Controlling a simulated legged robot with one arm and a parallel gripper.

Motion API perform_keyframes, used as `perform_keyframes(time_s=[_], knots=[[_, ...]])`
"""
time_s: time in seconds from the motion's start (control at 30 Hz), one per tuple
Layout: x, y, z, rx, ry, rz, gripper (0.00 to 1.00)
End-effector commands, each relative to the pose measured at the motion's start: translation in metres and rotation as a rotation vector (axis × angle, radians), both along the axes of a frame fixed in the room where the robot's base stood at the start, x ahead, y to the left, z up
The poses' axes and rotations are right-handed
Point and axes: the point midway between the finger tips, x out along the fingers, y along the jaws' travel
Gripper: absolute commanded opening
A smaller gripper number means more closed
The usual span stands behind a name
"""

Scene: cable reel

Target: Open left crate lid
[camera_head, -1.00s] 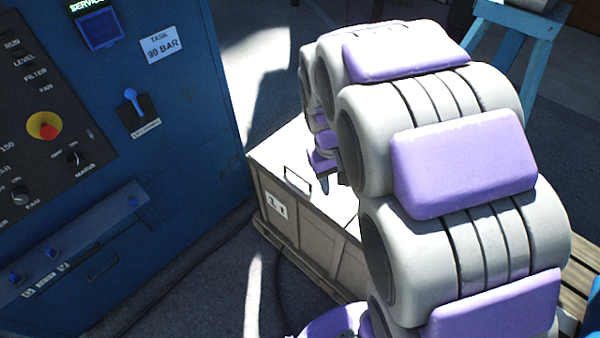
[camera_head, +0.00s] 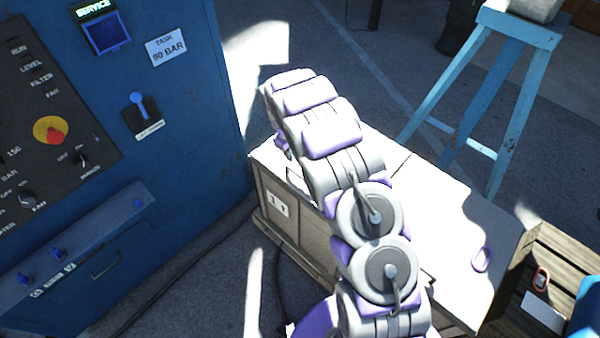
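The left crate (camera_head: 317,238) is a pale wooden box with a flat white lid (camera_head: 262,158), standing right of the blue cabinet. The lid looks closed. A dark handle showing on the lid is mostly hidden now behind my arm. My gripper (camera_head: 284,146) is at the far end of my arm, low over the lid's left part near the handle. Only a small purple part of it shows. I cannot tell whether it touches the handle or whether its fingers are open.
A blue cabinet (camera_head: 190,180) with a control panel fills the left. A light blue stepladder (camera_head: 475,90) stands at the back right. A purple ring (camera_head: 482,259) lies on the white top's right part. A slatted wooden pallet (camera_head: 570,270) is at the right edge.

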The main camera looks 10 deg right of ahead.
Motion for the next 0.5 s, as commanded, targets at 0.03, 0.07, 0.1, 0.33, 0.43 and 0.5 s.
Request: perform_keyframes(time_s=[0.03,0.07,0.1,0.33,0.43,0.5], knots=[[0.003,0.001,-0.005,0.003,-0.001,0.008,0.42],[0.004,0.000,-0.007,0.005,-0.002,0.011,0.42],[0.006,0.000,-0.009,0.007,-0.003,0.016,0.42],[0.008,-0.008,-0.033,0.013,0.000,0.019,0.42],[0.009,-0.010,-0.052,0.011,0.004,0.018,0.42],[0.011,-0.010,-0.065,0.009,0.003,0.017,0.42]])
